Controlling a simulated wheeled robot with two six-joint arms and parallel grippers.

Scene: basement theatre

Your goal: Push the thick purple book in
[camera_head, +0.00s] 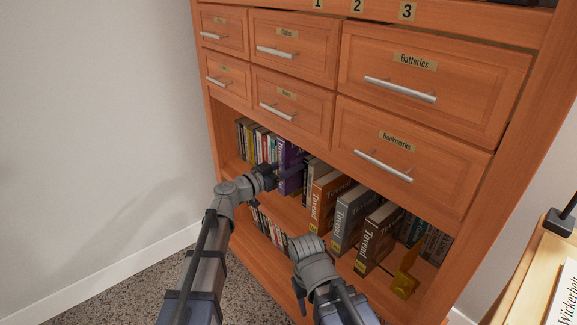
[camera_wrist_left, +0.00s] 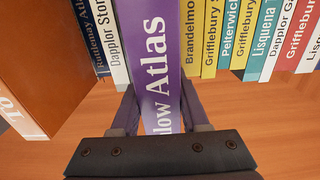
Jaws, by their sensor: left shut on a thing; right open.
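The thick purple book (camera_head: 291,157) stands upright on the upper open shelf, among other books. In the left wrist view its spine (camera_wrist_left: 154,62) faces me, lettered "Atlas", and sticks out past the row of spines beside it. My left gripper (camera_head: 283,177) is at the lower part of the spine. Its two fingers (camera_wrist_left: 158,112) are on either side of the book and shut on it. The book's bottom end is hidden behind the gripper body. My right gripper (camera_head: 308,246) is lower, in front of the shelves, open and away from the purple book; its fingertips are hard to make out.
Thin books (camera_wrist_left: 249,35) stand right of the purple book in the wrist view. Large "Tovend" volumes (camera_head: 329,200) jut out farther right on the shelf, near a gold bookend (camera_head: 404,274). Handled drawers (camera_head: 284,100) are above. A desk (camera_head: 535,285) is at right.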

